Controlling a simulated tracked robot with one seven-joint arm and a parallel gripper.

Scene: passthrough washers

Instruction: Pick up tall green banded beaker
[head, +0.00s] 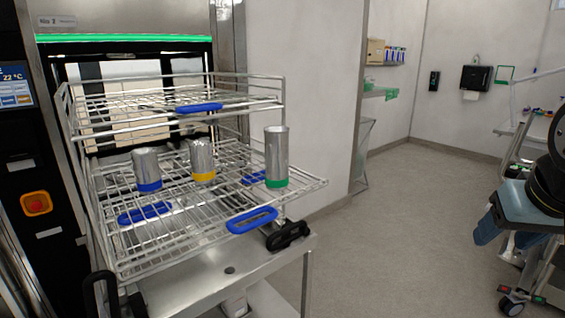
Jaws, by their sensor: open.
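The tall green banded beaker (277,152) is a metal cylinder with a green band at its base. It stands upright near the right end of the lower wire rack (110,250). A shorter beaker with a yellow band (203,158) and one with a blue band (147,168) stand to its left on the same rack. My gripper is not in view.
An upper wire shelf (120,130) covers the rack's back part. Blue handles (252,220) sit along the rack, above a steel trolley (255,268) with black latches (287,236). The washer opening is behind. Open floor (400,230) lies to the right.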

